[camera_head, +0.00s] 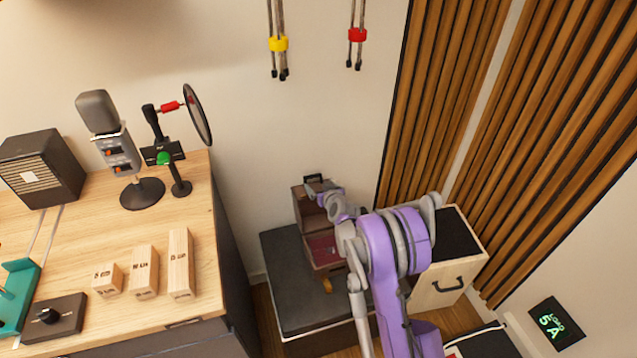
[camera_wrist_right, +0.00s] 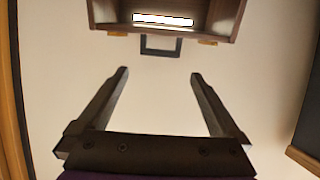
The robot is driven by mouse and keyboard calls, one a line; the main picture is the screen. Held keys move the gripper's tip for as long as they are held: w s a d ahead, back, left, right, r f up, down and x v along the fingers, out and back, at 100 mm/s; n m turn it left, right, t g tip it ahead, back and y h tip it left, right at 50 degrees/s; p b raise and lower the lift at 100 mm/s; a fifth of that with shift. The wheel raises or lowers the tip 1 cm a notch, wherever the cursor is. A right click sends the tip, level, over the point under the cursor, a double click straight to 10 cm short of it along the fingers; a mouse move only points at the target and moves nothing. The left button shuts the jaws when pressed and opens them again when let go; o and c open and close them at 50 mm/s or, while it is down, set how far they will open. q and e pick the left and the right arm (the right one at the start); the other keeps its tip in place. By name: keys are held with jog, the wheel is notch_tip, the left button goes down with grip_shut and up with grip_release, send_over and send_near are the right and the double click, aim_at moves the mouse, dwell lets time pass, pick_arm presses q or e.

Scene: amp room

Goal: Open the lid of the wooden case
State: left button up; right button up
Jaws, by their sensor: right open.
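The wooden case (camera_head: 322,250) is dark brown with a reddish inside. It stands against the wall, and its lid (camera_head: 303,206) is raised, roughly upright, behind the open base. In the right wrist view the lid's hollow inside (camera_wrist_right: 208,14) shows at the top, with a black handle (camera_wrist_right: 160,46) and brass-coloured latches on its edge. My right gripper (camera_wrist_right: 158,76) is open and empty, its two dark fingers apart from the handle in that view. In the head view my right wrist partly covers the lid's right side. My left gripper is out of view.
The case rests on a dark padded box (camera_head: 282,285). A light wooden crate (camera_head: 448,283) with a black handle stands to its right. A desk (camera_head: 80,230) with a microphone and wooden blocks is on the left. Slatted wall panels (camera_head: 425,110) stand at the right.

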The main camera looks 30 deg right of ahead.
jog(key=v, duration=0.7)
jog(key=shift+s, duration=0.15)
